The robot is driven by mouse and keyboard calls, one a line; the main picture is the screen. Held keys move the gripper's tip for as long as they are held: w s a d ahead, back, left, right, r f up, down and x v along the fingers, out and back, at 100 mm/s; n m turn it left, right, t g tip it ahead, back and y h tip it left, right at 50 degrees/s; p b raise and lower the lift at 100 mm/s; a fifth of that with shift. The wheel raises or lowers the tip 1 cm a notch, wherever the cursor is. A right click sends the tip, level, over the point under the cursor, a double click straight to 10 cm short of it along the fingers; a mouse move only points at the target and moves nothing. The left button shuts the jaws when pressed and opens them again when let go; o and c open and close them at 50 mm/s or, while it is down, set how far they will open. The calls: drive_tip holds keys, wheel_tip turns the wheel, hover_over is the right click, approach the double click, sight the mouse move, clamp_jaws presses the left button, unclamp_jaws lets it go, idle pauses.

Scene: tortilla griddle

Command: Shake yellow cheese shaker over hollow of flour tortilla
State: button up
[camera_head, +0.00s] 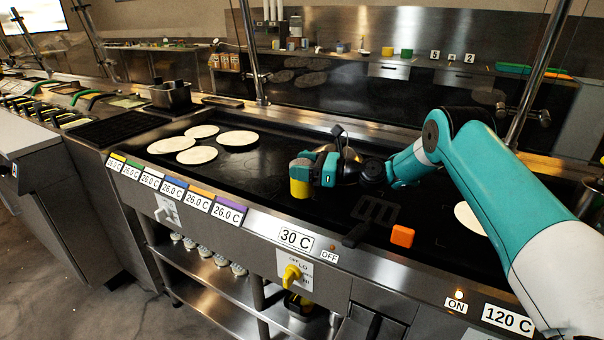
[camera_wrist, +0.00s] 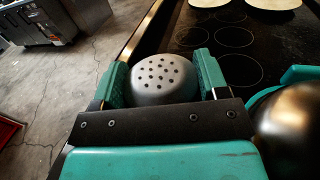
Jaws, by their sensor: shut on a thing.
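My gripper (camera_head: 306,168) is shut on the yellow cheese shaker (camera_head: 299,188), above the front part of the dark griddle. In the wrist view the shaker's grey perforated lid (camera_wrist: 163,78) sits between my two green fingers (camera_wrist: 162,85). The shaker looks about upright; its lower body is hidden in the wrist view. Several pale flat tortillas (camera_head: 238,138) lie on the left part of the griddle, apart from the shaker. Their near edges show at the top of the wrist view (camera_wrist: 272,3). Another tortilla (camera_head: 467,217) at right is partly hidden by my arm. I cannot make out a hollow in any.
A dark round metal thing (camera_head: 349,166) is close beside my gripper; it also shows in the wrist view (camera_wrist: 292,128). The griddle between tortillas and shaker is clear, with circles marked.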

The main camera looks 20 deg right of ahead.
wheel_tip(320, 180, up, 18)
idle(0.3)
drive_tip(key=o, duration=0.3)
drive_tip(key=c, duration=0.9)
drive_tip(key=shift+a, duration=0.1)
